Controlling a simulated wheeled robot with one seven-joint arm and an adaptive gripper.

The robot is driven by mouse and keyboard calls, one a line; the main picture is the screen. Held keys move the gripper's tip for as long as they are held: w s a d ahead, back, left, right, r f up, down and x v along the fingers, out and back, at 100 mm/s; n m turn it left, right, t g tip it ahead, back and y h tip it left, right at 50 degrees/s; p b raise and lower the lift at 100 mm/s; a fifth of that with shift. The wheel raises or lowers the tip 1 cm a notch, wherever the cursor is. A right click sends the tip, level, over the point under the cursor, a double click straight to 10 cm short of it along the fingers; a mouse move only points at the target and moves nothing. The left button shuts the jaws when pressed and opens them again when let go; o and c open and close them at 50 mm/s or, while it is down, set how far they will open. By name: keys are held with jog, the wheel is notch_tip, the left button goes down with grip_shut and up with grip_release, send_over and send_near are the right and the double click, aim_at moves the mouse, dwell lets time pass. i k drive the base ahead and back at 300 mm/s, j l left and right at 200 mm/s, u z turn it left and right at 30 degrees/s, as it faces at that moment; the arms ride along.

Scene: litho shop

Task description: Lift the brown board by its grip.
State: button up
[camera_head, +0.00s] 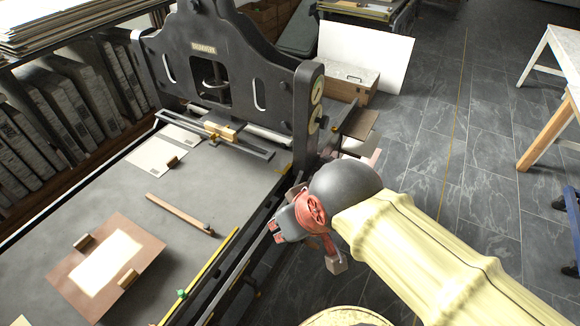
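The brown board (65,273) lies flat on the grey press bed at the lower left, with a pale sheet or panel (105,262) in its middle. Two small wooden grips stand up from it, one (84,241) near its upper left side and one (128,278) near its lower right side. My gripper (325,257) is at the end of my cream-sleeved arm, beyond the bed's right edge and well apart from the board. It is mostly hidden by my wrist, and I cannot see whether its fingers are open or shut.
The dark press frame (225,55) rises across the bed's far end. A wooden bar (180,214) lies on the bed between board and arm. A yellow-edged rail (205,270) runs along the bed's near right edge.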

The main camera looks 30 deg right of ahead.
aim_at(103, 263)
jog(key=j+u, duration=0.25)
jog(key=u, duration=0.25)
jog(key=i+j+u, duration=0.2)
jog(key=u, duration=0.3)
